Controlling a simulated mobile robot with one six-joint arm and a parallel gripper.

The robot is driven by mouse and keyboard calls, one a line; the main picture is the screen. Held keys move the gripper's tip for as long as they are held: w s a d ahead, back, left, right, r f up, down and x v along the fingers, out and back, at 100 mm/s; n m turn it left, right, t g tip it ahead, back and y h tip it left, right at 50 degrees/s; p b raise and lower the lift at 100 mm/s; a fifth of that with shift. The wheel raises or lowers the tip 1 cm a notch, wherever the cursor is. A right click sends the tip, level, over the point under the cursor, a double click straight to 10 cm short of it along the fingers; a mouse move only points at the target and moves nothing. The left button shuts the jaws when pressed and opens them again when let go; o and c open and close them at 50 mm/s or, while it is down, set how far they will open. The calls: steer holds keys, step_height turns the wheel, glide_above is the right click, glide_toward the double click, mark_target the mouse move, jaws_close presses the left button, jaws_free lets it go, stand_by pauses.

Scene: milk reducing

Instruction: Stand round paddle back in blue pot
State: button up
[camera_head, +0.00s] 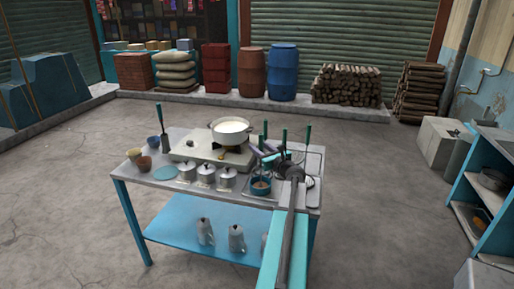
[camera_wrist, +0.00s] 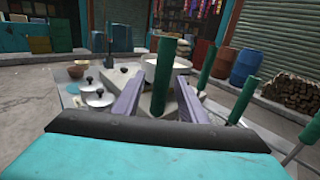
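The blue pot (camera_head: 261,187) stands near the table's front right, with something brown inside. My gripper (camera_head: 284,158) is above the right part of the table, behind the pot. In the wrist view, a green upright handle (camera_wrist: 164,60) stands between the two fingers of my gripper (camera_wrist: 161,78). The handle is close to both fingertips; I cannot tell whether they press on it. More green handles show in the head view (camera_head: 307,134) and at the right of the wrist view (camera_wrist: 242,100). The round paddle's head cannot be made out; my arm hides part of this area.
A white pot of milk (camera_head: 231,128) sits on the stove (camera_head: 190,150). Small bowls (camera_head: 144,163) and a teal disc (camera_head: 165,173) are at the left. A whisk (camera_head: 310,182) lies right of my arm. The floor around is clear.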

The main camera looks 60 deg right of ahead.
steer(key=b+v, duration=0.3)
steer(key=v, duration=0.8)
steer(key=shift+s+a, duration=0.2)
steer(key=shift+s, duration=0.1)
stand_by(0.6)
steer(key=v, duration=0.6)
steer(key=shift+r, duration=0.2)
stand_by(0.4)
steer(key=s+p, duration=0.1)
steer(key=p, duration=0.7)
steer(key=shift+s, duration=0.1)
steer(key=p+v, duration=0.1)
steer(key=p, duration=0.7)
steer(key=shift+s+a, duration=0.25)
stand_by(0.4)
steer(key=shift+a+f+p, duration=0.15)
steer(key=shift+p, duration=0.35)
